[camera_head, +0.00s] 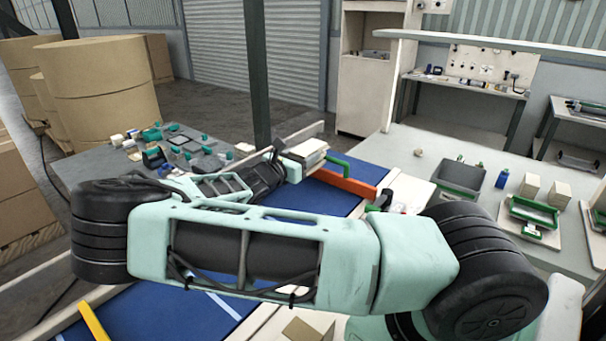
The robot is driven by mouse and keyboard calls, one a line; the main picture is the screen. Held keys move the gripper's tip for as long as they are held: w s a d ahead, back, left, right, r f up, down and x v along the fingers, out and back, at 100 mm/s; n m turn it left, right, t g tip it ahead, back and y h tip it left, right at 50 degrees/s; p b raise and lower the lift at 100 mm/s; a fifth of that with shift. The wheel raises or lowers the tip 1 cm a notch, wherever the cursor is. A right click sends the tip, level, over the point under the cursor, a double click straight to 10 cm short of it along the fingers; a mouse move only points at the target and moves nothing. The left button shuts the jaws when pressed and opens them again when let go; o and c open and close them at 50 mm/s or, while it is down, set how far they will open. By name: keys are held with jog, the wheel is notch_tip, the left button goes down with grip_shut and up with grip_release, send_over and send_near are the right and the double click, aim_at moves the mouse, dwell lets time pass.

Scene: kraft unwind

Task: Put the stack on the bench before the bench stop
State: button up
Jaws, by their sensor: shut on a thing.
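A cream-coloured stack (308,150) shows at the far end of my arm, above the far part of a blue surface. My gripper (287,158) is shut on the stack; its fingers are small and partly hidden, so the exact grip is unclear. An orange bar (345,184) lies across the blue surface (372,175) just right of the stack, with a green part behind it. I cannot tell whether this bar is the bench stop. A pale grey bench (440,150) stands to the right. My arm hides much of the blue surface.
The pale bench carries a dark grey bin (460,176), a blue bottle (502,178), cream blocks (546,192) and a green frame (533,212). A grey table (92,170) with green-and-grey parts is at left. Large kraft rolls (100,90) and a dark post (257,75) stand behind.

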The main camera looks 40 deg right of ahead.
aim_at(303, 149)
notch_tip(303, 149, up, 11)
jog(key=shift+f+b, duration=0.1)
jog(key=shift+b, duration=1.05)
